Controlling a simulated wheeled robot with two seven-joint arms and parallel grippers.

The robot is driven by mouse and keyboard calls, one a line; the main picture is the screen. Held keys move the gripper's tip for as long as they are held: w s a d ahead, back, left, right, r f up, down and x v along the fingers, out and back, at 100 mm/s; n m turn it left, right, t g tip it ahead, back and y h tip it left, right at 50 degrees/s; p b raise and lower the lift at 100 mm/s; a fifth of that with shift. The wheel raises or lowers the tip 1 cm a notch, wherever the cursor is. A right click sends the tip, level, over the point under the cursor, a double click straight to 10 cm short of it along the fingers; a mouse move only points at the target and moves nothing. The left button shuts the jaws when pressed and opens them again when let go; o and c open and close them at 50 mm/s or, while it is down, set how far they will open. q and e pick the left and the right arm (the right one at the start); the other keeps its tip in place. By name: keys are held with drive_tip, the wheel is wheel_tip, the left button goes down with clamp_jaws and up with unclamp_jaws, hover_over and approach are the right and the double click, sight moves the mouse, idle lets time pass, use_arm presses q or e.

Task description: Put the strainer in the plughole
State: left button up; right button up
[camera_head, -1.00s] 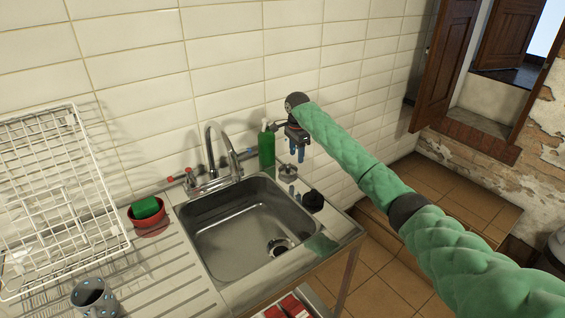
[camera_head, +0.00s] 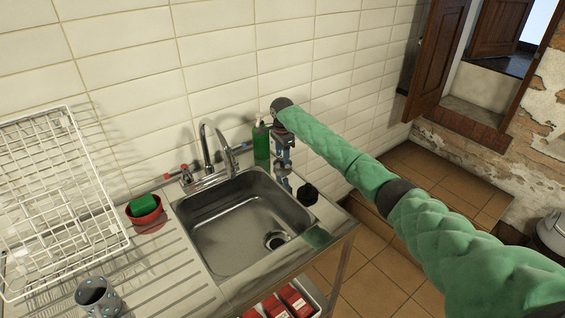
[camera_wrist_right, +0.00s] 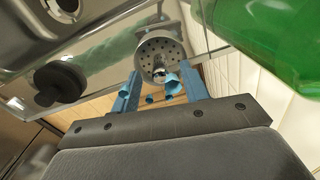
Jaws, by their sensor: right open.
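The strainer (camera_wrist_right: 158,52) is a round, perforated metal disc with a central knob. In the right wrist view it lies on the steel rim beyond and between the blue fingers of my right gripper (camera_wrist_right: 160,88), which is open. In the head view my right gripper (camera_head: 284,160) points down over the ledge at the sink's right, and its fingers partly hide the strainer (camera_head: 281,170). The plughole (camera_head: 277,240) is a dark, ringed hole in the basin floor near the front right; a round metal fitting (camera_wrist_right: 66,8) shows at the wrist view's top left. My left gripper is out of view.
A green bottle (camera_head: 261,145) stands close to my right gripper, by the wall. A black plug (camera_head: 307,194) sits on the ledge in front. The tap (camera_head: 229,158) arches behind the basin (camera_head: 215,240). A red bowl (camera_head: 146,216) with a green sponge, a cup (camera_head: 95,296) and a rack (camera_head: 60,200) are left.

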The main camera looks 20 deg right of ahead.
drive_tip(key=shift+f, duration=0.5)
clamp_jaws()
drive_tip(key=shift+r, duration=0.1)
